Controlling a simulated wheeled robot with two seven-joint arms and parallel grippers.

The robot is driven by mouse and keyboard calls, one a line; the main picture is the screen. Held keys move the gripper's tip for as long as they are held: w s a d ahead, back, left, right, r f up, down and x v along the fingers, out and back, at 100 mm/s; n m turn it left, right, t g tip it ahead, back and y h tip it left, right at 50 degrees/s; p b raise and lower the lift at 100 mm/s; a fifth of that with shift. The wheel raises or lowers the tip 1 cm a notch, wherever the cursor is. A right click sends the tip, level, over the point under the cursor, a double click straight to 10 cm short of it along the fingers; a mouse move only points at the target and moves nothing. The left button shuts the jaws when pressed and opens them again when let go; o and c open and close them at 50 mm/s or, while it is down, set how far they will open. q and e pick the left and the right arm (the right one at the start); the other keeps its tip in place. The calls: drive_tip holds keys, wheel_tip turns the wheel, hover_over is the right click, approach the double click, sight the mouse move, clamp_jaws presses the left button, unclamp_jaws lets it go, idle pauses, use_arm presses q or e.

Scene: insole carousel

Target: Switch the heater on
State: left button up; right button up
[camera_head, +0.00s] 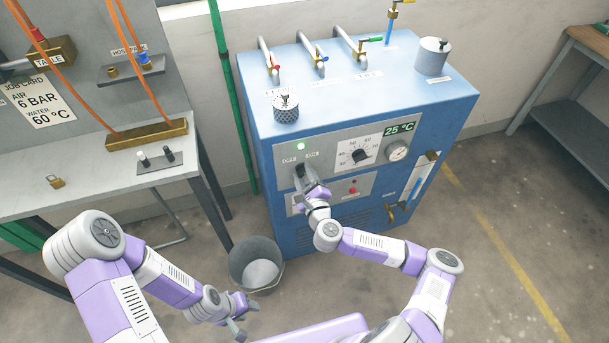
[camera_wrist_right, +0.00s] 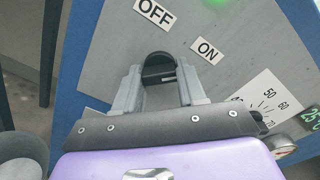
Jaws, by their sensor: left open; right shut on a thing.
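The heater (camera_head: 290,230) is a blue cabinet with a grey front panel. Its black switch knob (camera_wrist_right: 157,58) sits below the OFF and ON labels. My right gripper (camera_wrist_right: 160,80) is shut on this knob, one finger on each side; in the head view the gripper (camera_head: 303,180) partly hides the knob. I cannot tell exactly which label the knob points to. A green lamp (camera_head: 301,146) above the labels is lit, and the display (camera_head: 399,129) reads 25 °C. My left gripper (camera_head: 238,318) is open and empty, low beside the bucket.
A temperature dial (camera_head: 359,155) and a round gauge (camera_head: 397,152) are right of the switch. A grey bucket (camera_head: 244,260) stands on the floor left of the heater. A workbench (camera_head: 90,185) with hoses is at the left. Floor to the right is clear.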

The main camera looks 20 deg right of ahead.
drive_tip(key=o, duration=1.1)
drive_tip(key=shift+c, duration=0.2)
drive_tip(key=shift+s, duration=0.15)
drive_tip(key=s+p, duration=0.1)
drive_tip(key=s, duration=0.6)
drive_tip(key=shift+s, duration=0.2)
drive_tip(key=shift+d, duration=0.1)
